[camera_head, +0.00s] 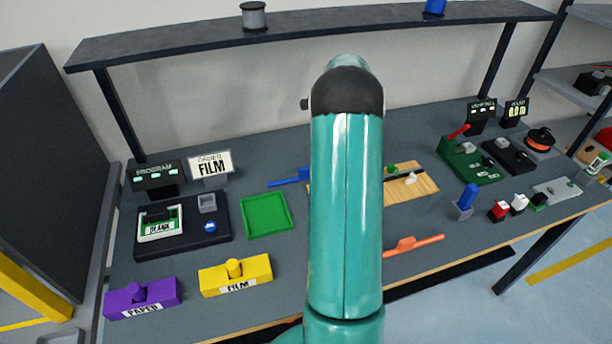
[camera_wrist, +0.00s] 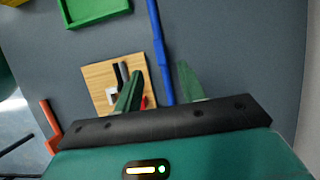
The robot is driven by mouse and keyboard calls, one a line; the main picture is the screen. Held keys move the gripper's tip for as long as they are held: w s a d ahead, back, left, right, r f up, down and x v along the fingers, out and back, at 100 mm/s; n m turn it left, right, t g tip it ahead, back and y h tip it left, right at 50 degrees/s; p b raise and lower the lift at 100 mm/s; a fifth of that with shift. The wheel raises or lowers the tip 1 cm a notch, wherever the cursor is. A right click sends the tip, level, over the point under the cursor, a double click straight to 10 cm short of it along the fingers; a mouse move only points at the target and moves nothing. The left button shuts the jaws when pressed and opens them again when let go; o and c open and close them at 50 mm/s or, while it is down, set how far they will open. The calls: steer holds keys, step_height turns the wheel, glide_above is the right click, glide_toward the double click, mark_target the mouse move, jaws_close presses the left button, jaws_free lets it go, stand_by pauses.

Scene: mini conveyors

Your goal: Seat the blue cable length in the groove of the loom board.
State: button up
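The blue cable length (camera_wrist: 154,25) is a long thin blue bar lying on the grey bench top. In the head view only its left end (camera_head: 287,182) shows; my arm hides the rest. The loom board (camera_wrist: 92,76) is a light wooden board just left of the cable in the wrist view, with a dark strip and a white piece on it. It also shows in the head view (camera_head: 424,184), right of my arm. My gripper (camera_wrist: 160,68) is open, with one green finger on each side of the blue cable. I cannot tell how high above it they are.
An orange bar (camera_head: 415,244) lies near the bench front. A green tray (camera_head: 267,215), a yellow FILM block (camera_head: 236,276) and a purple PAPER block (camera_head: 144,299) stand left. A blue piece in a grey holder (camera_head: 467,198) stands right. A shelf (camera_head: 330,30) spans the back.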

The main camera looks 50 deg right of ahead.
mark_target(306, 168)
steer(key=x, duration=0.9)
steer(key=shift+f, duration=0.1)
jaws_close()
